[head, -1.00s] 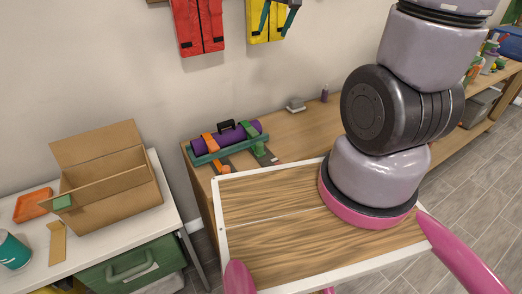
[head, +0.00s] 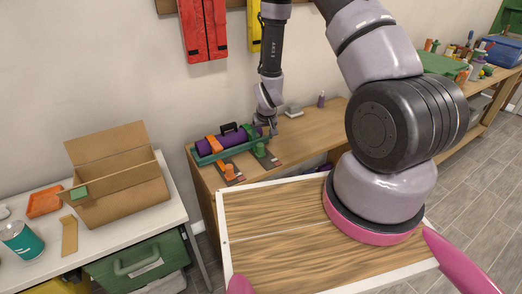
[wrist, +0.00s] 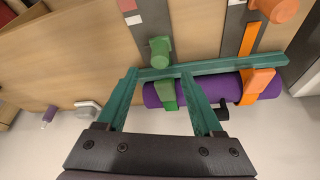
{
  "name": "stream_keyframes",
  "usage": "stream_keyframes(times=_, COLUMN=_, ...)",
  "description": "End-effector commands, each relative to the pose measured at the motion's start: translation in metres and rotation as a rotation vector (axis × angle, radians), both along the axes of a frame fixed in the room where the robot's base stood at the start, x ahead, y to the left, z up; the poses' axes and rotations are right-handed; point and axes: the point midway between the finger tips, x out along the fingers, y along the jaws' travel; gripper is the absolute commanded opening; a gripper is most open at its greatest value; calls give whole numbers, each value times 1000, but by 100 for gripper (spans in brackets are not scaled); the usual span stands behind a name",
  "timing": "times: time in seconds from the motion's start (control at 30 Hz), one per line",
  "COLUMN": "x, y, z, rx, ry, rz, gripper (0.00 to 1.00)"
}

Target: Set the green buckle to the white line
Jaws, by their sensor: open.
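The green buckle (wrist: 160,51) sits on a dark strap (wrist: 150,15) in the wrist view; it also shows at the front of the rack in the head view (head: 262,152). The white line (wrist: 133,20) crosses that strap beyond the buckle, just before a red patch. A green band (wrist: 166,92) wraps a purple roll (wrist: 150,95) on the teal rack (wrist: 225,67). My gripper (wrist: 158,74) is open and empty, its two teal fingers on either side of the green band. The buckle lies beyond the fingertips, apart from them. Contact with the rack cannot be told.
An orange buckle (wrist: 278,9) and orange band (wrist: 256,84) lie to the right in the wrist view. The roll has a black handle (head: 229,127). A grey object (head: 293,111) and small bottle (head: 321,100) stand behind. A white-framed wooden top (head: 280,235) lies in front.

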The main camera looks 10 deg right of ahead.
Motion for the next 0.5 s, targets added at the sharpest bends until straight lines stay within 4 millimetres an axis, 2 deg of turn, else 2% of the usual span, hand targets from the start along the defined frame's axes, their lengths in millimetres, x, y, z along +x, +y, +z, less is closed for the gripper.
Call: stream_keyframes(times=0.5, x=33, y=0, z=-80, rx=0, ry=1, rz=-1, gripper=68)
